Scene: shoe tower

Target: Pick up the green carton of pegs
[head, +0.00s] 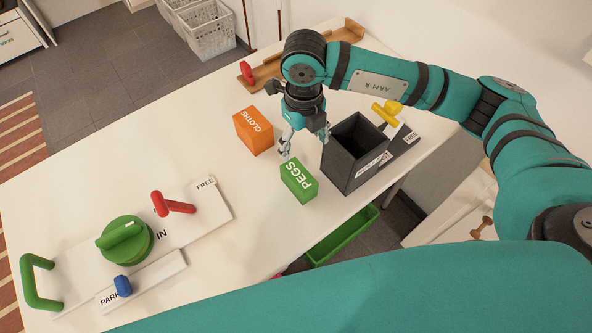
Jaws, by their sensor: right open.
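The green carton of pegs (299,182) stands on the white table, its label "PEGS" showing on its top. My right gripper (305,147) points down just behind the carton, with its fingers spread apart. The left finger is near the carton's far edge; I cannot tell whether it touches. Nothing shows between the fingers. My left gripper is not in view.
An orange carton marked "CLOTHS" (253,131) stands behind left. A dark open box (352,160) stands close on the right, with a yellow object (385,113) beyond. A board with handles (205,207) lies left. A green tray (342,238) sits below the table's edge.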

